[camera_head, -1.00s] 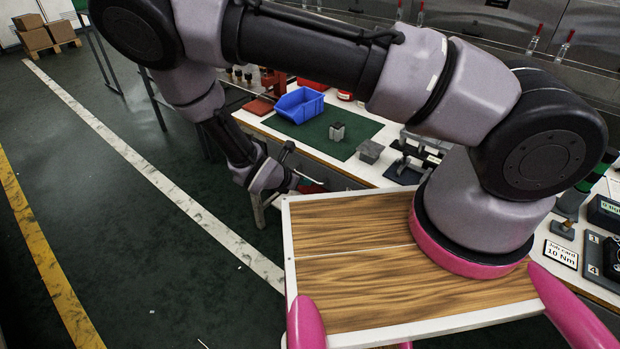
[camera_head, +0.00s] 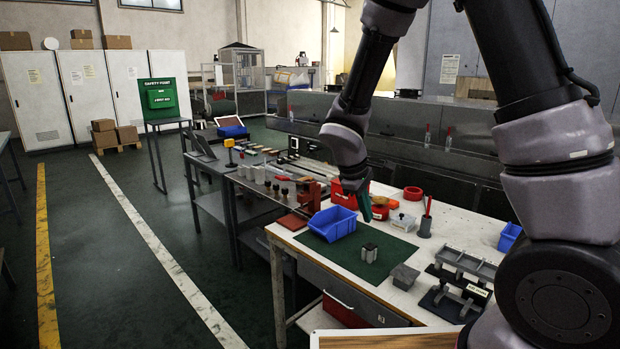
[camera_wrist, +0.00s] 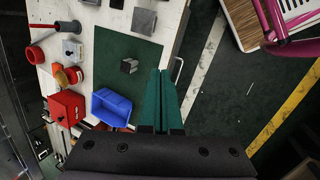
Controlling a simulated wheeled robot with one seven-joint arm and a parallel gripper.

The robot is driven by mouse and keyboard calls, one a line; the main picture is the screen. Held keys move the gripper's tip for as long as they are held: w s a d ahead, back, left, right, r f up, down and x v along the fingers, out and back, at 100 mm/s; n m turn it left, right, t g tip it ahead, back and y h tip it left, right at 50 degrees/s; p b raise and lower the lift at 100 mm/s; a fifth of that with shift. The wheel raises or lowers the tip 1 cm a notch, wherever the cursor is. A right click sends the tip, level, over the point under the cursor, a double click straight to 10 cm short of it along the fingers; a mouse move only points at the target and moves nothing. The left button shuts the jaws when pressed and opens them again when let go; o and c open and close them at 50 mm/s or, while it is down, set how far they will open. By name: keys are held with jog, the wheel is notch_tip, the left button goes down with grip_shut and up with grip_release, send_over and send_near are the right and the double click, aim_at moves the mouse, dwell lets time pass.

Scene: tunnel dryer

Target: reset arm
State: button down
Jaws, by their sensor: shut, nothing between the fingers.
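My gripper (camera_head: 364,208) has teal fingers and hangs over the white workbench (camera_head: 460,225), pointing down. In the wrist view the two fingers (camera_wrist: 162,78) lie side by side, shut with nothing between them. Below are the green mat (camera_head: 352,262) and the blue bin (camera_head: 332,223), which looks empty. A small grey-and-black block (camera_head: 369,252) stands on the mat, apart from the fingers. My arm rises from the right of the head view, bent, with its forearm hanging down.
A grey block (camera_head: 404,276) and a black fixture (camera_head: 455,290) stand along the bench. A red box (camera_head: 343,194) and a red holder (camera_head: 309,192) stand behind the bin. An open drawer (camera_head: 345,310) shows at the bench front. The floor at left (camera_head: 100,250) is clear.

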jog(key=s+d+r+m+t+y, duration=0.1)
jog(key=s+d+r+m+y, duration=0.2)
jog(key=r, duration=0.5)
jog(key=s+d+r+m+y, duration=0.1)
jog(key=s+d+r+m, duration=0.1)
jog(key=d+r+m, duration=0.45)
jog(key=s+d+r+m+t+y, duration=0.1)
jog(key=s+r+m+t, duration=0.3)
jog(key=s+r, duration=0.6)
jog(key=shift+s+r+m+y, duration=0.2)
jog(key=shift+r+m+y, duration=0.3)
jog(key=shift+r, duration=0.4)
